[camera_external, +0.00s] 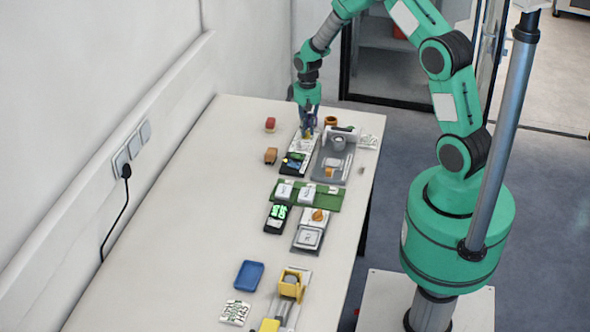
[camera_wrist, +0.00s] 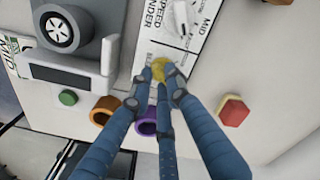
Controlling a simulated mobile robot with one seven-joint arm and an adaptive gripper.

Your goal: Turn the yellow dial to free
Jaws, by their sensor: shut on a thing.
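In the external view my gripper (camera_external: 309,132) points down at the far end of the table, over the panel. The dial's setting cannot be read, and the word "free" is not legible.
A grey machine (camera_wrist: 75,40) with a green button stands beside the panel. Orange and purple rings (camera_wrist: 146,121) and a red block (camera_wrist: 233,111) lie close to my fingers. The table's left side (camera_external: 190,200) is clear.

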